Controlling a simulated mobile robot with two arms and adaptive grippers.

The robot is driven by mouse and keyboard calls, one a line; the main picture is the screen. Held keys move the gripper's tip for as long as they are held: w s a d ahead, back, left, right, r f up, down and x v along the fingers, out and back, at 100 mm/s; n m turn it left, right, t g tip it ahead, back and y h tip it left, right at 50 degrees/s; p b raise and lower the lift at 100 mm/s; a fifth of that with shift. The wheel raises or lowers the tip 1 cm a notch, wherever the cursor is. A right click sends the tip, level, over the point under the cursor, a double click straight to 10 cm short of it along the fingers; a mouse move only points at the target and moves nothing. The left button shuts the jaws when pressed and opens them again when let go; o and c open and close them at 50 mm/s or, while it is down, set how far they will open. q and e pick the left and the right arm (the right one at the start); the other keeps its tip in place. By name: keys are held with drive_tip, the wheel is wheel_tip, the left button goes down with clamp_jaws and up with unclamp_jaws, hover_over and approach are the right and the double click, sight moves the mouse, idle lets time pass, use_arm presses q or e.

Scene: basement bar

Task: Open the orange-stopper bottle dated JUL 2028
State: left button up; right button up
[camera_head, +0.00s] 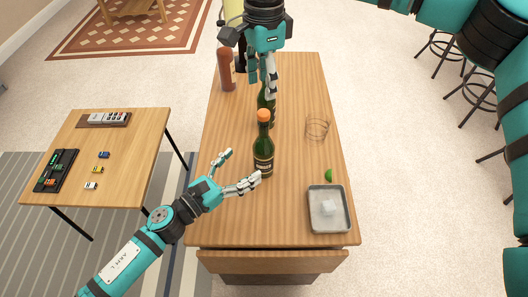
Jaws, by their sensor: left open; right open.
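A dark green bottle with an orange stopper (263,155) stands upright near the middle of the wooden table. A label shows on its front, but any date is too small to read. Another green bottle (265,103) stands just behind it; its top is hidden by my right gripper. My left gripper (243,165) is open and empty, just left of the front bottle, with its lower finger close to the bottle's lower part; I cannot tell whether they touch. My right gripper (262,82) is open, pointing down around or in front of the rear bottle's top; I cannot tell which.
A reddish-brown bottle (227,72) stands at the table's back left. A wire holder (317,127), a small green fruit (329,176) and a grey tray (314,222) with a clear block are on the right. A side table (140,145) bears small cars.

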sight(255, 155)
use_arm(q)
drive_tip(key=x, duration=0.8)
drive_tip(key=shift+w+d, duration=0.15)
drive_tip(key=shift+c, duration=0.4)
clamp_jaws()
use_arm(e)
drive_tip(key=shift+o, duration=0.9)
drive_tip(key=shift+r, duration=0.1)
drive_tip(key=shift+s+a+r, duration=0.1)
drive_tip(key=shift+r, duration=0.25)
use_arm(q)
drive_tip(key=shift+f, duration=0.1)
use_arm(e)
wheel_tip(255, 155, down, 9)
drive_tip(key=shift+r+m+y, duration=0.2)
drive_tip(key=shift+m+y, duration=0.5)
drive_tip(key=shift+m, duration=0.4)
